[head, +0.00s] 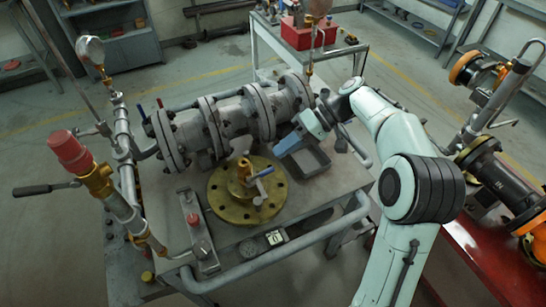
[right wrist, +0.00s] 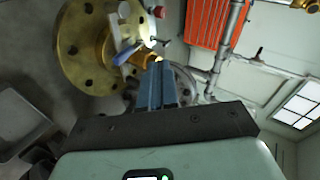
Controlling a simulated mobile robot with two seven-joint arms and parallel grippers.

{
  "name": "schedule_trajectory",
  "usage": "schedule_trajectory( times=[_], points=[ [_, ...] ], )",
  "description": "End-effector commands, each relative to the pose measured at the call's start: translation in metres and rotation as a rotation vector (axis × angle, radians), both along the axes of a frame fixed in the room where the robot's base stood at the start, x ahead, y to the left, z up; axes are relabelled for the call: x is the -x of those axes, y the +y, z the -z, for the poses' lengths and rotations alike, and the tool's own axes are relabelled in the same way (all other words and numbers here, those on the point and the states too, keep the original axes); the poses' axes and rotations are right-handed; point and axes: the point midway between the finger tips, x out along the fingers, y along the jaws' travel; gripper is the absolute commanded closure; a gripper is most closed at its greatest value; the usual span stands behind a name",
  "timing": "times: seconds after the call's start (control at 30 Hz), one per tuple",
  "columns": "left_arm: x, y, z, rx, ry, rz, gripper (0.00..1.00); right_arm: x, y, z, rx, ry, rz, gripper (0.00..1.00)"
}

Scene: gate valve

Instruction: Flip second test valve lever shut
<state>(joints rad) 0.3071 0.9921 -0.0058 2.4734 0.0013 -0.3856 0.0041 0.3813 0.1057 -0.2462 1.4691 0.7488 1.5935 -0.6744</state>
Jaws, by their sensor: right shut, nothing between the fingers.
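A round brass flange (head: 228,200) lies on the bench, with a brass fitting and a small blue-handled lever (head: 264,173) on top. In the right wrist view the flange (right wrist: 78,68) and the blue lever (right wrist: 127,54) show at upper left. A thin red lever (head: 160,103) and a blue lever (head: 142,113) stand at the left end of the grey valve body (head: 230,122). I cannot tell which lever is the second test valve's. My right gripper (head: 282,150) is shut and empty, beside the valve body's right end; its blue fingers (right wrist: 156,82) point toward the fitting.
Left of the bench stands piping with a red-capped brass valve (head: 72,152), a black-handled lever (head: 45,188) and a gauge (head: 90,48). A grey tray (head: 308,162) lies under my right wrist. A red bench (head: 480,250) stands right.

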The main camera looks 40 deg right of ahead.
Motion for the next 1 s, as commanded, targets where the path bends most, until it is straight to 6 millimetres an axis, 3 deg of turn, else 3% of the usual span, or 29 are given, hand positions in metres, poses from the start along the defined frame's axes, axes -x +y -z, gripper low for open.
schedule_trajectory(
  times=[0.1,0.3,1.0],
  points=[
    [-0.001,0.000,-0.003,-0.001,-0.002,-0.001,0.57,0.006,-0.019,-0.013,0.002,-0.001,0.003,1.00],
    [-0.002,0.000,-0.005,0.000,-0.003,-0.001,0.57,0.012,-0.034,-0.024,0.000,0.000,0.002,1.00],
    [-0.002,0.000,-0.005,0.000,-0.003,0.000,0.57,0.013,-0.036,-0.025,-0.001,0.000,0.000,1.00]
  ],
)
